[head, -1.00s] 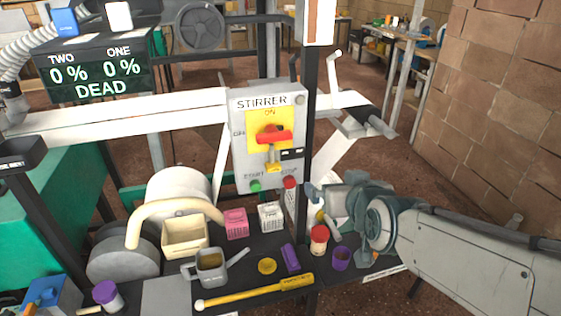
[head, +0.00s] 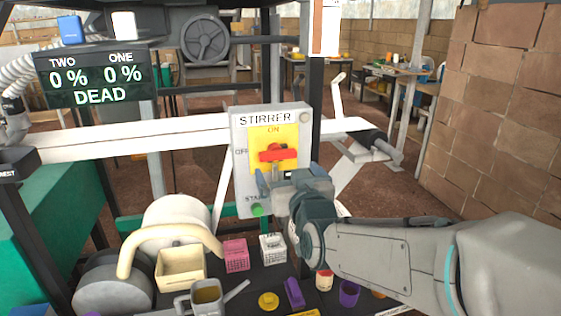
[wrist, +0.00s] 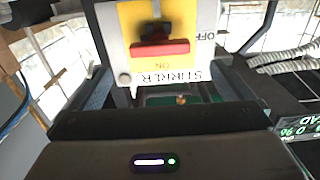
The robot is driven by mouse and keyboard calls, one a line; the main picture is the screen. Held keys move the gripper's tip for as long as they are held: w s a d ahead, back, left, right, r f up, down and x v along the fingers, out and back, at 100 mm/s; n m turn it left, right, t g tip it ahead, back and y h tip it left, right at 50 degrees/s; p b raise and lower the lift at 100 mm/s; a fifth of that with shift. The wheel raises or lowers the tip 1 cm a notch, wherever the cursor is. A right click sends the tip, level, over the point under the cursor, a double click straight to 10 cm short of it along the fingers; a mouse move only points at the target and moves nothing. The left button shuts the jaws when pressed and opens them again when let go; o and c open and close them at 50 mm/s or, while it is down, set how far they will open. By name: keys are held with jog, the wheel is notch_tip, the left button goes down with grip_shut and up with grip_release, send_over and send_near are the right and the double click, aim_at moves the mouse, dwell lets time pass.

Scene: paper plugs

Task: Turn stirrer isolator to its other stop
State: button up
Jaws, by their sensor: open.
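The stirrer isolator's red handle (head: 278,153) lies roughly level on a yellow plate (head: 259,134) on a grey box (head: 241,190). ON is printed above the handle and OFF to its left. In the wrist view the red handle (wrist: 160,48) appears upside down, with the yellow plate (wrist: 195,20) around it. My gripper (head: 288,180) is open in front of the box, just below the handle in the picture. I see no contact with the handle. My gripper hides the lower right of the box, including whatever hangs below the handle.
A green button (head: 257,209) sits low on the box. A dark post (head: 314,110) stands right beside it. Below are a cream bin (head: 181,268), a pink basket (head: 236,256), a white basket (head: 272,248) and small pots. A display (head: 97,75) reads DEAD.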

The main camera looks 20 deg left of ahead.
aim_at(279, 157)
jog(key=shift+x, duration=3.55)
jog(key=c, duration=0.9)
